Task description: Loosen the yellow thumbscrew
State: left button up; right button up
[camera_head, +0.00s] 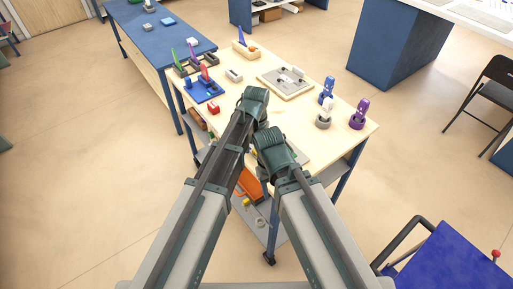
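I cannot make out the yellow thumbscrew for certain in the head view. A small yellow thing (246,202) shows low down on the shelf under the table, too small to identify. My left gripper (255,98) is over the middle of the light wooden table (335,140). My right gripper (275,145) is over the near edge, to its right and closer to me. The fingers of both are hidden behind their own links, so I cannot tell their opening or what they hold. My arms cover part of the near tabletop.
A grey plate with fittings (286,82) lies on the table. Blue (327,90), white-grey (324,115) and purple (360,115) upright pieces stand at the right. A blue fixture (203,91) and a red block (213,107) are at the left. A blue bench (158,40) stands behind.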

pick_arm(q)
jog(key=shift+d, duration=0.25)
